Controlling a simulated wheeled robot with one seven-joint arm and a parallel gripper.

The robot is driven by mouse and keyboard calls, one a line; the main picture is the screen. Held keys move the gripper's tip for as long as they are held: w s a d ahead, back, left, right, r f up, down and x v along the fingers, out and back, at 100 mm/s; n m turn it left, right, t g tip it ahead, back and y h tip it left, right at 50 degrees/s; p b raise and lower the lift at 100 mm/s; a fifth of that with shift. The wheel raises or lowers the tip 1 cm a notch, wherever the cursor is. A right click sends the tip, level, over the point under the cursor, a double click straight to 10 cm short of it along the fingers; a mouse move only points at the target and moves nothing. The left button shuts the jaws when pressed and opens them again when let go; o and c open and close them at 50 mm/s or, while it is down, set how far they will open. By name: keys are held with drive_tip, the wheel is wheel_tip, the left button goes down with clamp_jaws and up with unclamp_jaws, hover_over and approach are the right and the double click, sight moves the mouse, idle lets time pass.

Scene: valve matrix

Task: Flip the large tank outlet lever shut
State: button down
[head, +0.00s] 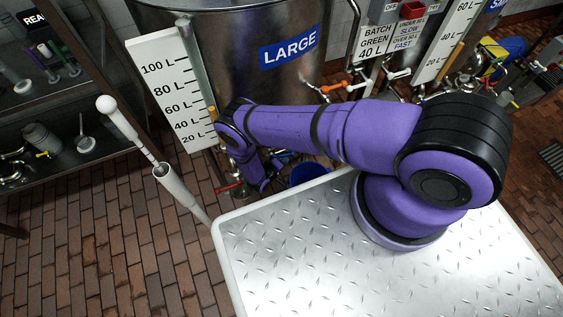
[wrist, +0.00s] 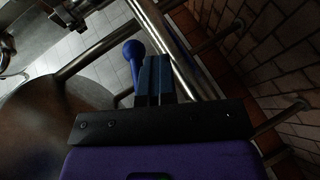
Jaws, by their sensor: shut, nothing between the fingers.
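The large tank (head: 225,60) is a steel cylinder with a blue LARGE label (head: 289,47) at the back of the head view. My gripper (head: 264,184) is low in front of it, small and partly hidden by my purple arm. In the wrist view my gripper (wrist: 154,62) is shut and empty. A blue round-ended handle (wrist: 133,60), which looks like a lever, stands just left of the fingertips; I cannot tell whether they touch. Its base is hidden behind the fingers. A red handle (head: 229,188) shows left of my gripper in the head view.
A white litre scale (head: 172,88) stands before the tank. Steel bars (wrist: 165,40) run close behind the fingers in the wrist view. A blue bucket (head: 310,173) is on the floor right of my gripper. The brick floor (head: 120,240) at left is mostly clear.

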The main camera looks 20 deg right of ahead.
drive_tip(key=shift+d+r+h, duration=0.1)
drive_tip(key=shift+r+h, duration=0.1)
drive_tip(key=shift+h, duration=0.2)
drive_tip(key=shift+r+n, duration=0.1)
drive_tip(key=shift+n, duration=0.2)
drive_tip(key=v, duration=1)
drive_tip(key=shift+s+a, duration=0.2)
drive_tip(key=shift+a, duration=0.15)
drive_tip(key=shift+s, duration=0.1)
